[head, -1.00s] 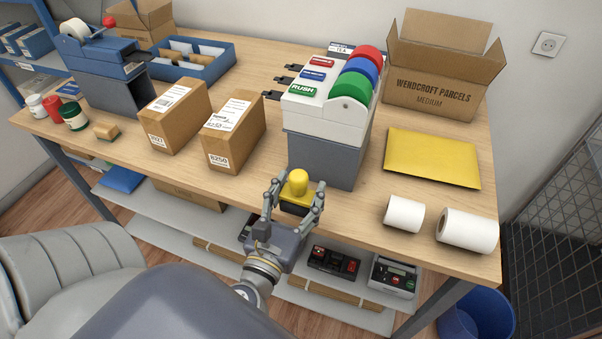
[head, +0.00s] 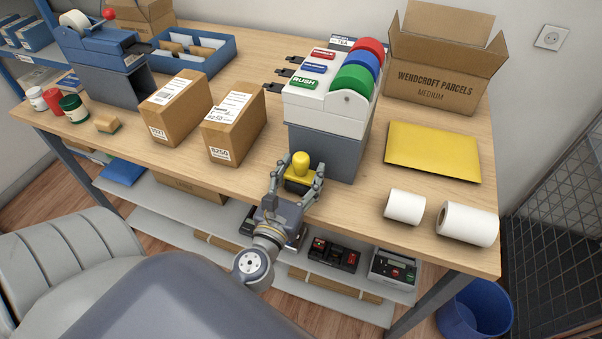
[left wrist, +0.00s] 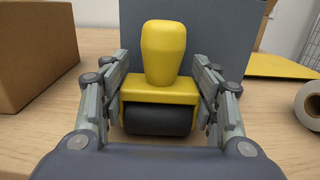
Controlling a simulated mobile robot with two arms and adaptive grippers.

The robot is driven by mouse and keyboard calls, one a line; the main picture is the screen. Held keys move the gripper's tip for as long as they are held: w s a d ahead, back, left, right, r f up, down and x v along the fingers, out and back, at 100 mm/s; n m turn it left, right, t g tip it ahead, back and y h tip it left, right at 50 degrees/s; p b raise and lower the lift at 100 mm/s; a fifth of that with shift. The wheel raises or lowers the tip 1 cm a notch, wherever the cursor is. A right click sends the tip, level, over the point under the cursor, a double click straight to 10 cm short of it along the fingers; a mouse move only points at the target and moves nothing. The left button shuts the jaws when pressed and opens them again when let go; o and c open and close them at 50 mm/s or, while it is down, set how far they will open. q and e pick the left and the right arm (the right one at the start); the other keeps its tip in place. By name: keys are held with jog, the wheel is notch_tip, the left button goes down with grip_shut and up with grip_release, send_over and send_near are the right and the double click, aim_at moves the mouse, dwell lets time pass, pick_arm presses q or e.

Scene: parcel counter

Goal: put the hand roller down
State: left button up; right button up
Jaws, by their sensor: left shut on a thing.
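The hand roller (head: 299,170) has a yellow knob and yellow frame. In the left wrist view the hand roller (left wrist: 162,75) stands upright with a dark roller at its bottom. My left gripper (head: 302,183) is shut on its frame, one finger on each side. It is at the front edge of the wooden counter (head: 350,212), just in front of the grey base of the label dispenser (head: 328,152). I cannot tell whether the roller touches the counter. My right gripper is not in view.
Two brown parcels (head: 175,107) (head: 235,127) stand left of the gripper. A yellow envelope (head: 433,151) and two white rolls (head: 405,206) (head: 467,223) lie to the right. An open carton (head: 436,80) stands behind. Bare counter lies between the left gripper and the rolls.

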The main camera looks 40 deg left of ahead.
pick_arm(q)
jog(key=shift+s+f+b, duration=0.1)
jog(key=shift+f+b, duration=0.45)
jog(key=shift+d+f, duration=0.1)
jog(key=shift+f, duration=0.05)
jog(key=shift+s, duration=0.1)
jog(key=shift+c, duration=0.4)
jog(key=o, duration=1.1)
jog(key=shift+f, duration=0.1)
jog(key=shift+c, duration=0.2)
jog(key=shift+o, duration=0.7)
jog(key=shift+w, duration=0.2)
